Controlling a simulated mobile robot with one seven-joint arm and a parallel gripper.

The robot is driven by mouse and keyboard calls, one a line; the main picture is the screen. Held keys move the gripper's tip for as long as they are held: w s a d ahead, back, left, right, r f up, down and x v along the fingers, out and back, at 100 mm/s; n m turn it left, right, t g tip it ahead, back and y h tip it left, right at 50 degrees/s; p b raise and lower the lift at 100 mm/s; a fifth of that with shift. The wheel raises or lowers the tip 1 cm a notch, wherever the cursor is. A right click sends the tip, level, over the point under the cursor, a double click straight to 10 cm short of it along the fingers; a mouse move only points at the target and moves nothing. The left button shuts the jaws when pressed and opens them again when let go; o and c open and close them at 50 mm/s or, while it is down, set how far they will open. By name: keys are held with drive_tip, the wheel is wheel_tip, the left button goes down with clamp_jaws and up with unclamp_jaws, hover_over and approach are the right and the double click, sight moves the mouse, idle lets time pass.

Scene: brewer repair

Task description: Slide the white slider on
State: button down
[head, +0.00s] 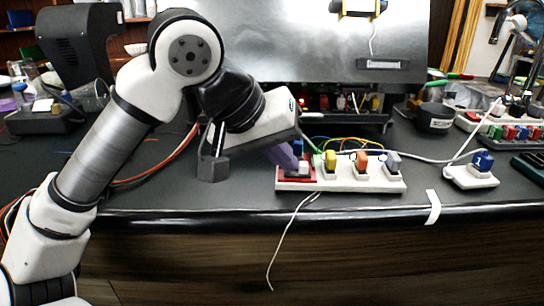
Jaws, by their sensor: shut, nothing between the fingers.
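A white power strip (345,187) lies on the dark bench near its front edge. At its left end is a red block (283,174) with a small pale piece on it, which looks like the white slider (303,167). My gripper (289,164) reaches down from the upper left with purple fingers. The fingers are shut and empty, with their tips at or just above the red block, close to the slider's left side. I cannot tell whether they touch it. The fingers hide part of the block, and the slider's position is too small to tell.
A blue plug (483,161) marked 1 sits on a separate white base to the right. A thin white cable (287,231) hangs over the front edge. A metal panel (300,50) stands behind.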

drive_tip(key=shift+a+r, duration=0.1)
drive_tip(key=p+v, duration=0.2)
drive_tip(key=v, duration=1.1)
drive_tip(key=shift+r, duration=0.3)
drive_tip(key=shift+s+a, duration=0.15)
